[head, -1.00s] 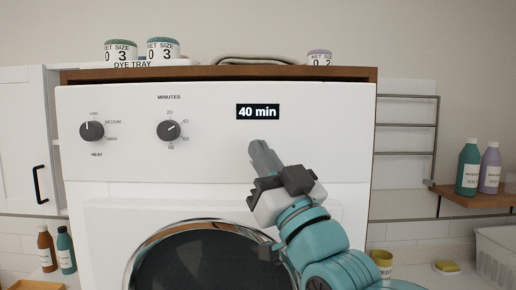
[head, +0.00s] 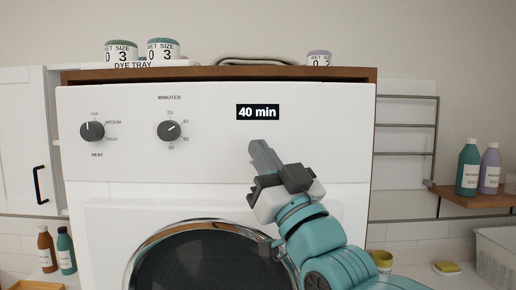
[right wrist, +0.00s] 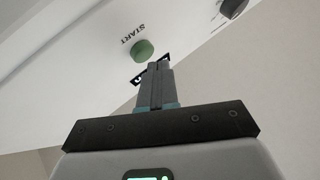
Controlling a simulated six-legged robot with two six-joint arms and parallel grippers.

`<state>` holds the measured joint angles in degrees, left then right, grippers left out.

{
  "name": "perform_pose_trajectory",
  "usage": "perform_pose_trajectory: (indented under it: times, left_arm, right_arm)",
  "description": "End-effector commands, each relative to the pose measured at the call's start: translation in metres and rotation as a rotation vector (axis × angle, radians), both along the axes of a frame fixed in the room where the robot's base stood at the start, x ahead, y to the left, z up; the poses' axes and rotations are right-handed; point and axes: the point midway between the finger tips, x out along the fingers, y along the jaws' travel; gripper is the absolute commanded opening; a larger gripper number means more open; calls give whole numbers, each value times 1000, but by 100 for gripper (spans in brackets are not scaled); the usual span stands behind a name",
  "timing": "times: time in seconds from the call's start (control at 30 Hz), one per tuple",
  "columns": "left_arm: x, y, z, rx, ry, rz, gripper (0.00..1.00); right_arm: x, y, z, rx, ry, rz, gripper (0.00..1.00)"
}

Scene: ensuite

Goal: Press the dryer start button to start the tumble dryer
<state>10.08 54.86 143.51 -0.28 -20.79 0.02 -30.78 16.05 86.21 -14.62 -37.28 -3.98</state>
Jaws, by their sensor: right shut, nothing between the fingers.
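The white tumble dryer (head: 215,165) fills the middle of the head view, with a display (head: 258,112) reading "40 min". The green start button (right wrist: 143,50), labelled START, shows in the right wrist view, just beyond my right fingertips. In the head view the button is hidden behind my right gripper (head: 258,150). That gripper is shut and empty, its fingers pointing at the panel below the display. In the right wrist view its fingertips (right wrist: 158,66) lie close below the button; I cannot tell whether they touch. My left gripper is not in view.
A heat knob (head: 92,131) and a minutes knob (head: 169,131) sit on the panel's left. The round dryer door (head: 205,262) is below. Several yarn tubs stand on top. A shelf (head: 475,198) with bottles is at the right, a cabinet (head: 25,140) at the left.

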Motion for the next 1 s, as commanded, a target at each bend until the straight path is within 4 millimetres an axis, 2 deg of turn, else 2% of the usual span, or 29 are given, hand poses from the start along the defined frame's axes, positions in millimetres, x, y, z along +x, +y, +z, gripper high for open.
perform_pose_trajectory:
  times: [1.0]
  left_arm:
    - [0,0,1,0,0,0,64]
  right_arm:
    - [11,0,-1,-1,1,0,0]
